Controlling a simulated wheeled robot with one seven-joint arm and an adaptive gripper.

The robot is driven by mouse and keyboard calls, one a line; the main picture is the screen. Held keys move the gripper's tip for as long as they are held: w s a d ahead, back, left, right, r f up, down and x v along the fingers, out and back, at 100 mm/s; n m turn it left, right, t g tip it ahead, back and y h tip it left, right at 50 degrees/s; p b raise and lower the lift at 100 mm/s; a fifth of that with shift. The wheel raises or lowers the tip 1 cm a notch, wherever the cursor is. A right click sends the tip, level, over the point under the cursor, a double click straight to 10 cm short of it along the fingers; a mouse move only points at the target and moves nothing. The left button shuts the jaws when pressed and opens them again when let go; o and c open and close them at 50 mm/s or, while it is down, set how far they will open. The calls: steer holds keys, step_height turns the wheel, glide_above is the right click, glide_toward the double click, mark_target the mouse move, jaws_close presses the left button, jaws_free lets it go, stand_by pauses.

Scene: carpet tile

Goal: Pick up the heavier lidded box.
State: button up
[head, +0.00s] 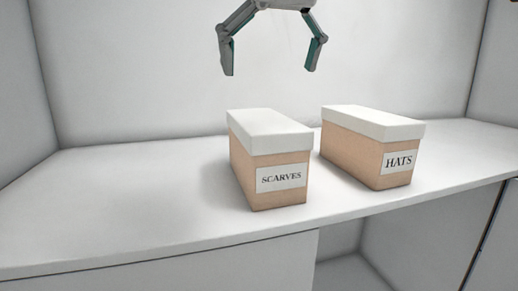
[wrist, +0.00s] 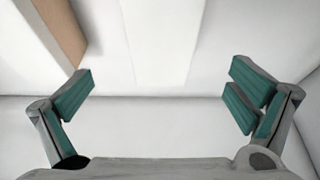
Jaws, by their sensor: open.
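Two lidded boxes stand side by side on a white shelf. The box labelled SCARVES (head: 268,170) is on the left, with a tan body and a white lid. The box labelled HATS (head: 366,152) is on the right and looks alike. Both lids are on, and their contents are hidden. My gripper (head: 271,73) is open and empty, above and behind the boxes in the head view. In the wrist view my gripper (wrist: 158,98) shows its fingers spread wide. Part of a tan box with a white lid (wrist: 40,62) shows at its upper left, and a white lid-like strip (wrist: 162,38) at the top middle.
The white shelf (head: 130,205) has free room left of the boxes. A narrow gap separates the boxes. A white back wall (head: 130,70) and side walls enclose the shelf. An open compartment (head: 370,260) lies below the front edge.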

mark_target(263, 119)
steer(key=x, duration=0.5)
steer(key=shift+w+f, duration=0.1)
steer(key=shift+f, duration=0.3)
steer(key=shift+s+p+x, duration=0.2)
steer(key=shift+x, duration=1.1)
steer(key=shift+s+p+x, duration=0.15)
steer(key=shift+p+x, duration=0.05)
steer(key=shift+x, duration=1.1)
steer(key=shift+a+f, duration=0.1)
steer(key=shift+f, duration=0.05)
steer(key=shift+c, duration=0.6)
steer(key=c, duration=1.8)
